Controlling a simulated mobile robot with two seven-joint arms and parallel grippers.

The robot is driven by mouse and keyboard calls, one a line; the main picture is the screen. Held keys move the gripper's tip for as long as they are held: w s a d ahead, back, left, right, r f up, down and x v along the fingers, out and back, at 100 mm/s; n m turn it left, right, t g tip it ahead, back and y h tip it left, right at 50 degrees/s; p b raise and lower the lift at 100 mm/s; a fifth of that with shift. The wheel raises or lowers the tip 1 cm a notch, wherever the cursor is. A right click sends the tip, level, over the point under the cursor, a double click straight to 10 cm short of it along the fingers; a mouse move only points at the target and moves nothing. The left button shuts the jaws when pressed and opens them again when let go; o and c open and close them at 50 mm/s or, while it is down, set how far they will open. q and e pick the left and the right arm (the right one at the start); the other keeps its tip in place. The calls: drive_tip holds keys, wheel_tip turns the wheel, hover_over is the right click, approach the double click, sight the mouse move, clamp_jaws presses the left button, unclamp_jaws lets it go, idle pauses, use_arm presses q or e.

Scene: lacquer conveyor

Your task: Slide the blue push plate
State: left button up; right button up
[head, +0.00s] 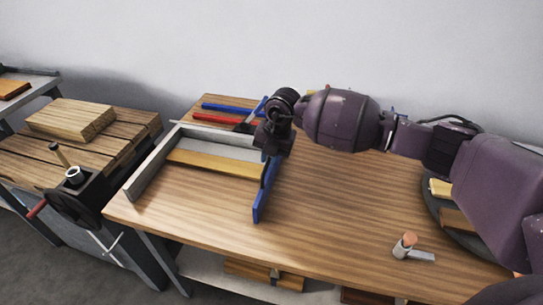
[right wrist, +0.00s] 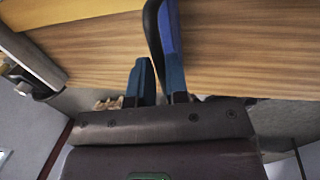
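The blue push plate (head: 263,190) stands upright on the wooden table, at the right end of a grey-walled frame. It also shows in the right wrist view (right wrist: 172,35), with a dark curved handle (right wrist: 153,32) along its left side. In the right wrist view my right gripper's fingers (right wrist: 160,82) are apart, with the handle's lower end near the gap. I see no clear grip on it. My left gripper is not in view.
A grey frame wall (head: 152,163) and a yellow-brown board (head: 215,163) lie left of the plate. Blue (head: 228,107) and red (head: 212,119) bars lie behind. A small cylinder with an orange top (head: 404,245) stands at the front right. The table between is clear.

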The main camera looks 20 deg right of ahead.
drive_tip(key=o, duration=0.4)
drive_tip(key=shift+s+d+r+p, duration=0.2)
drive_tip(key=shift+d+r, duration=0.1)
drive_tip(key=shift+r, duration=1.45)
drive_tip(key=shift+s+d+r+p, duration=0.15)
drive_tip(key=shift+d+r, duration=0.15)
drive_tip(key=shift+r, duration=1.5)
drive_tip(key=shift+s+d+r+p, duration=0.1)
drive_tip(key=shift+s+d+r, duration=0.15)
drive_tip(key=shift+r, duration=1.5)
